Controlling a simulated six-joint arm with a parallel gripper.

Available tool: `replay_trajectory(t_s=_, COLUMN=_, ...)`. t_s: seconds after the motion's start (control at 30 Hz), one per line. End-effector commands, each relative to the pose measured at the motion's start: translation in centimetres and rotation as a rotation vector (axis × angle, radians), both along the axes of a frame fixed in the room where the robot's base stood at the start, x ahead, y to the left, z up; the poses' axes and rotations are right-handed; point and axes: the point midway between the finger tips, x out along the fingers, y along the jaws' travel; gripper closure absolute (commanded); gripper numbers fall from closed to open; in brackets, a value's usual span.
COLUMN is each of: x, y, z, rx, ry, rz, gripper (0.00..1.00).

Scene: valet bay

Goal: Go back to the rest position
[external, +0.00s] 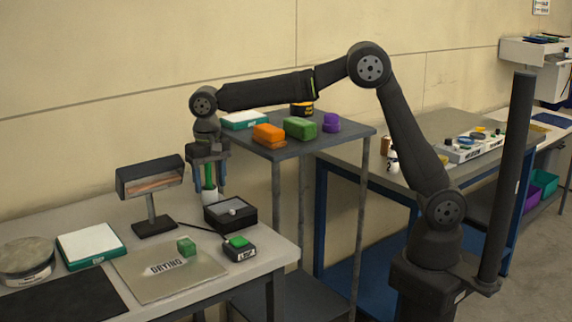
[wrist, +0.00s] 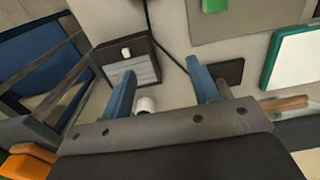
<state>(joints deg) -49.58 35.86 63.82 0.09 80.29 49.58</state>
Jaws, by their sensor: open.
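My gripper (external: 210,188) points down over the back right part of the light work table, with its two blue fingers spread apart. A slim green piece (external: 208,176) shows between the fingers, above a white cylinder (external: 209,197); I cannot tell whether they are one object. In the wrist view, my gripper (wrist: 160,72) has its fingers wide apart, and a small white round thing (wrist: 147,104) shows near the left finger. I cannot tell whether anything touches the fingers.
A black box (external: 231,214) stands close right of the gripper, a lamp-like stand (external: 152,190) close left. A drying mat (external: 150,284) with a green block (external: 187,246) lies in front, beside a green-topped device (external: 239,252). A shelf (external: 290,150) with orange, green and purple items stands behind.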

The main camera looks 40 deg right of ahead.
Motion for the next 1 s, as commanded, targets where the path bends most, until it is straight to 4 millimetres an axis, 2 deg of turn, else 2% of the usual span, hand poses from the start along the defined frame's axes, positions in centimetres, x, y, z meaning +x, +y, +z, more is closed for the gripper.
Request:
replay_trajectory(t_s=0.1, x=0.0, y=0.0, z=2.6, rx=0.003, ry=-0.003, rz=0.0, gripper=0.45)
replay_trajectory(t_s=0.73, x=0.0, y=0.1, z=15.0, rx=0.003, ry=-0.002, rz=-0.001, gripper=0.45)
replay_trajectory(t_s=0.8, x=0.8, y=-0.8, z=16.0, rx=0.002, ry=-0.002, rz=-0.018, gripper=0.45)
replay_trajectory(t_s=1.0, x=3.6, y=-3.9, z=15.7, rx=-0.001, ry=0.0, rz=-0.081, gripper=0.45)
